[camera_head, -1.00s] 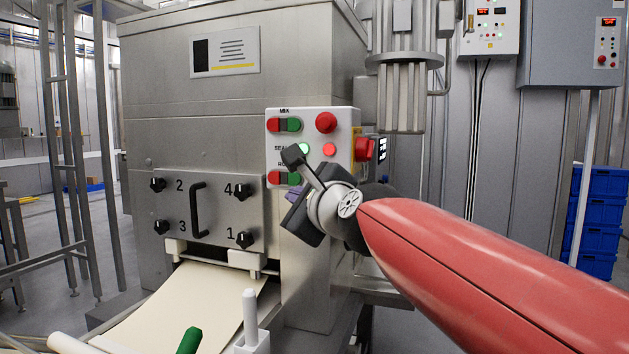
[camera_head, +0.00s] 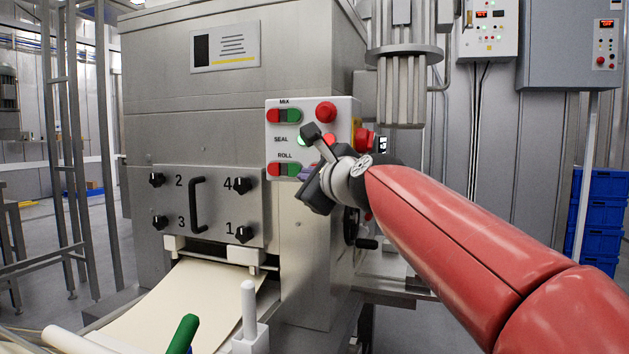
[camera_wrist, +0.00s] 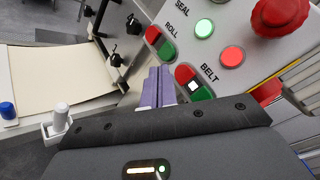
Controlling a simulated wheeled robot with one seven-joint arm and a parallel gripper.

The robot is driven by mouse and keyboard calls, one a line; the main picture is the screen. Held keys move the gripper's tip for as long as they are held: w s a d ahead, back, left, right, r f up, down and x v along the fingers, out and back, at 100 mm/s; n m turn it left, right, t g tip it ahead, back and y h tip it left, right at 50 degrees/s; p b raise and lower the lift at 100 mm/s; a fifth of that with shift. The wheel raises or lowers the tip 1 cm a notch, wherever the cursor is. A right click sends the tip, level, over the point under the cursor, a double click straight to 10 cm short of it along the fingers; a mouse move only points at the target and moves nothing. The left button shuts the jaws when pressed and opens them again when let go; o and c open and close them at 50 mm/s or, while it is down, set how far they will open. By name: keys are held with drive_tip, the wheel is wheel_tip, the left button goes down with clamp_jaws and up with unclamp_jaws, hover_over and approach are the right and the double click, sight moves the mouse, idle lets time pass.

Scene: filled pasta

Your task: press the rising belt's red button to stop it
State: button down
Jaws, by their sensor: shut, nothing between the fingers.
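The belt's push-button pair shows in the wrist view beside the word BELT, with a red button (camera_wrist: 184,73), a green button (camera_wrist: 201,94) and a small white square between them.
The ROLL pair (camera_wrist: 159,42) sits next to the belt pair. A big red knob (camera_wrist: 280,14), a round red button (camera_wrist: 232,57) and a green lamp (camera_wrist: 204,26) are close by. A pale dough sheet (camera_head: 185,300) comes out below the numbered plate.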

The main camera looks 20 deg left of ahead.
drive_tip(key=shift+w+d, duration=0.1)
drive_tip(key=shift+w, duration=0.95)
idle(1.3)
drive_tip(key=shift+w, duration=0.45)
drive_tip(key=shift+w+p, duration=0.3)
drive_tip(key=shift+w, duration=0.1)
idle(0.5)
drive_tip(key=shift+s, duration=0.8)
